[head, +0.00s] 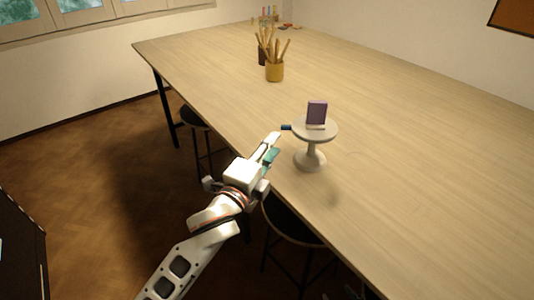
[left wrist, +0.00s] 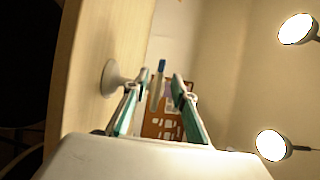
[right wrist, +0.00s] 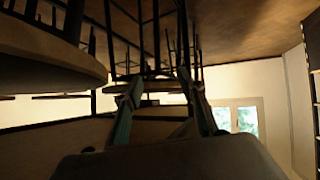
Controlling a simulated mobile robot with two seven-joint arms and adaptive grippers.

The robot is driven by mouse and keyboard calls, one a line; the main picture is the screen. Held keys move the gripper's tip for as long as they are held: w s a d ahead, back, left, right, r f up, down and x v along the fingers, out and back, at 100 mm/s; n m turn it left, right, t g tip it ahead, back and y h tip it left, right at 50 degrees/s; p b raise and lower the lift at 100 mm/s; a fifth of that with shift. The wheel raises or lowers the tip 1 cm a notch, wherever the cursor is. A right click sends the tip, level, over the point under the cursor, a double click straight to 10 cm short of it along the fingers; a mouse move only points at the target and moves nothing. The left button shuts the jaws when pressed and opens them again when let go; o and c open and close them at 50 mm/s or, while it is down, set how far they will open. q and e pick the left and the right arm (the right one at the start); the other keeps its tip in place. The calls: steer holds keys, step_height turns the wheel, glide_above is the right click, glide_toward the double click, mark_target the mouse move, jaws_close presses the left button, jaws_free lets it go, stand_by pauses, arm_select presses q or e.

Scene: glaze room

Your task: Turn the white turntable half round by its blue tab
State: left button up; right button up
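The white turntable (head: 312,136) stands upright on its pedestal near the table's near edge, with a purple block (head: 317,112) on top. Its blue tab (head: 286,127) sticks out to the left in the head view. My left gripper (head: 275,145) is open and empty, just short of the tab and slightly below it in the picture. In the left wrist view, the tab (left wrist: 161,66) shows beyond and between the parted fingertips (left wrist: 154,82), with the disc seen nearly edge-on. My right gripper (right wrist: 163,88) is open and empty, below table height among stools; the head view does not clearly show it.
The long wooden table (head: 420,150) is mostly clear around the turntable. A yellow pot of tools (head: 274,71) and a darker one stand further back. Dark stools (head: 290,222) are tucked along the near edge, close to my left arm.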

arm_select(q)
steer(key=shift+v, duration=1.4)
